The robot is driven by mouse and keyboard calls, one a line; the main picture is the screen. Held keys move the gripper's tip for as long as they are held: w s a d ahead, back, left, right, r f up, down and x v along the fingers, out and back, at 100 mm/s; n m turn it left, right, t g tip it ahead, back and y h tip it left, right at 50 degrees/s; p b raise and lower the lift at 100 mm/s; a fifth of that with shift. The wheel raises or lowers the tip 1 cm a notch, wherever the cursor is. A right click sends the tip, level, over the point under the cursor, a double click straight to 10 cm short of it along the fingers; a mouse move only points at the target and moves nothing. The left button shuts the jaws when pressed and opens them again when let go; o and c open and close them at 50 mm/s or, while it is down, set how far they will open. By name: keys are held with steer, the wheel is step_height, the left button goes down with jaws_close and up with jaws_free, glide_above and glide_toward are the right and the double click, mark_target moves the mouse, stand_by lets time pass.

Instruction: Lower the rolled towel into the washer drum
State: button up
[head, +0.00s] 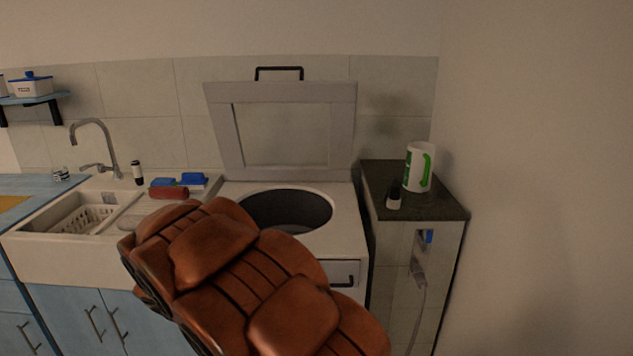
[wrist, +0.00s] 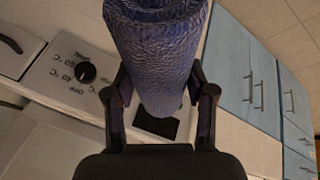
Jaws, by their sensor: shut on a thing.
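The rolled towel (wrist: 160,62) is blue and textured, and sits upright in the wrist view between the two fingers of my gripper (wrist: 161,92). My gripper is shut on it. In the head view my brown padded arm covers the gripper and the towel, so their place over the washer cannot be told there. The washer (head: 345,225) is white and top-loading, with its lid (head: 230,150) standing open. The round dark drum (head: 300,212) shows behind my arm, its left front edge partly covered. The drum is not recognisable in the wrist view.
A temperature dial (wrist: 86,73) shows on a panel left of the towel. The sink (head: 60,240) is left of the washer, with a dark red roll (head: 169,193) and blue sponges (head: 194,179) near it. A cabinet (head: 450,215) at right bears a white-green container (head: 417,168) and a small bottle (head: 394,197).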

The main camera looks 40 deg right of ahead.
steer(key=f, duration=0.1)
steer(key=f+b, duration=0.1)
steer(key=s+f+b, duration=0.1)
steer(key=shift+d, duration=0.3)
steer(key=shift+s+r, duration=0.2)
steer(key=shift+r, duration=0.1)
steer(key=shift+w, duration=0.1)
